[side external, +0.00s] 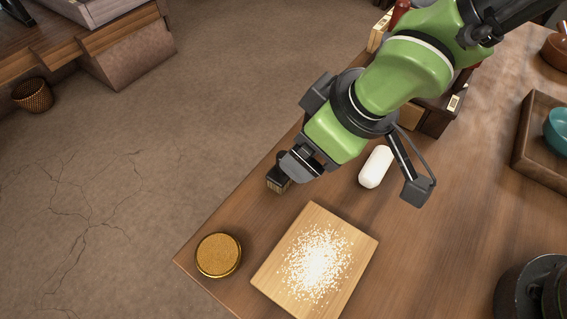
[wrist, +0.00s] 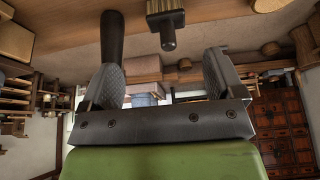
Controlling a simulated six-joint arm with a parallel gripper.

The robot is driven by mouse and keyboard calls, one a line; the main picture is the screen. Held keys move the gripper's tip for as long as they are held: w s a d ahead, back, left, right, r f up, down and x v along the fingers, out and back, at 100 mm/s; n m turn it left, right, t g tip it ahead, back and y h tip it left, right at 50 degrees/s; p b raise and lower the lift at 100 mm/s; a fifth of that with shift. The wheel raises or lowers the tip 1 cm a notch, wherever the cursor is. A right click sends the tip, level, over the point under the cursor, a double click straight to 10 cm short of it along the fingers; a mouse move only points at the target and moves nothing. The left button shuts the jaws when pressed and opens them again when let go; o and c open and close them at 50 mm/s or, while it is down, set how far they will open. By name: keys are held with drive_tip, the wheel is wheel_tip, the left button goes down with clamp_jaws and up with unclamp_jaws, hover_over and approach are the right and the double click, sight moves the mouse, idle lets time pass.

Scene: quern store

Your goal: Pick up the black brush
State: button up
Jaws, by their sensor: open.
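The black brush (side external: 278,184) has a dark handle and pale bristles and lies near the table's left edge in the side view. My gripper (side external: 296,168) is right beside it there and partly covers its handle. In the wrist view, the brush (wrist: 166,21) is at the top centre, its black handle end pointing down the picture toward the gap between my fingers. My gripper (wrist: 163,76) is open, one finger on each side, with nothing held between them. Whether a finger touches the brush cannot be told.
A wooden board (side external: 268,283) with scattered white grains lies right of a round golden-brown disc (side external: 218,256). A white rounded block (side external: 376,166) is right of my gripper. A wooden tray (side external: 520,158) holds a teal bowl (side external: 558,130). A dark cylinder (wrist: 112,38) stands behind my left finger.

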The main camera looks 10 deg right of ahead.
drive_tip(key=x, duration=0.5)
drive_tip(key=shift+s+a, duration=0.15)
drive_tip(key=shift+a+x, duration=0.15)
drive_tip(key=shift+x, duration=1.2)
drive_tip(key=shift+a+x, duration=0.1)
drive_tip(key=shift+x, duration=1.25)
drive_tip(key=shift+s, duration=0.1)
drive_tip(key=shift+c, duration=0.2)
drive_tip(key=c, duration=1)
